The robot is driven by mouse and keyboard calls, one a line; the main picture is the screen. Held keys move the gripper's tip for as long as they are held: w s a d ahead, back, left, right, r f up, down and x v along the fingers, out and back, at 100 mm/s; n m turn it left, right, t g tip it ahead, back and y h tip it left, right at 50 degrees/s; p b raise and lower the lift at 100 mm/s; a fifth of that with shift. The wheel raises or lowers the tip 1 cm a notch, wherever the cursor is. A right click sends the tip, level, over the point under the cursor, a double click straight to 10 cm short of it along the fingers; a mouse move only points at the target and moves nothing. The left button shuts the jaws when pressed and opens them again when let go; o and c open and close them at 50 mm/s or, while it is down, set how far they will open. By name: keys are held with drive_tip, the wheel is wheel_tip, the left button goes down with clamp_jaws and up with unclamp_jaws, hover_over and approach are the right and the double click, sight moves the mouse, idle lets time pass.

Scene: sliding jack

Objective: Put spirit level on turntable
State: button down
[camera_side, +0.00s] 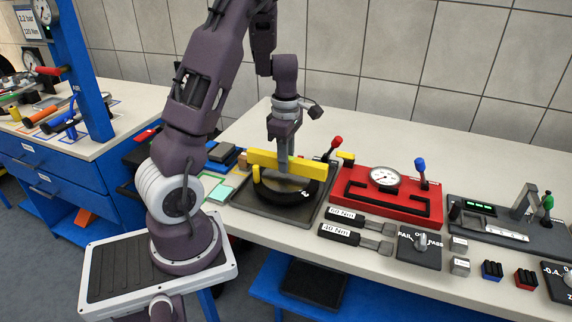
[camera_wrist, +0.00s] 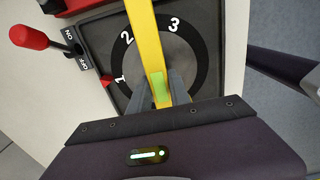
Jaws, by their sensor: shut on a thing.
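The yellow spirit level (camera_side: 262,158) is a long bar held level in my gripper (camera_side: 285,165). In the wrist view the level (camera_wrist: 146,40) runs up from between the fingers (camera_wrist: 164,92), with its green vial beside them. The turntable (camera_side: 275,205) is a dark square base with a black numbered ring and a grey disc, directly beneath the level. In the wrist view the turntable (camera_wrist: 195,55) shows the numbers 1, 2 and 3. I cannot tell whether the level touches the disc or hangs just above it.
A red-knobbed lever (camera_side: 335,145) stands behind the turntable; it shows beside ON/OFF marks in the wrist view (camera_wrist: 35,37). A red slotted block with a dial (camera_side: 390,195) is to the right. Two labelled torque wrenches (camera_side: 355,238) lie in front of it.

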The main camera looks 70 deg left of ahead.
drive_tip(key=shift+f, duration=0.9)
drive_tip(key=shift+f, duration=0.1)
drive_tip(key=c, duration=1.2)
unclamp_jaws()
wheel_tip(320, 180, up, 12)
drive_tip(key=s+d+r+m+t+h, duration=0.15)
drive_tip(key=d+r+m, duration=0.25)
drive_tip(key=d+m, duration=0.45)
drive_tip(key=s+d+r+m+t+y, duration=0.1)
drive_tip(key=s+d+r+m+t, duration=0.2)
drive_tip(key=d+m, duration=0.5)
drive_tip(key=s+d+r+m+t, duration=0.1)
drive_tip(key=s+d+m, duration=0.6)
drive_tip(key=m, duration=0.3)
drive_tip(key=shift+s+d, duration=0.3)
drive_tip(key=shift+s, duration=0.4)
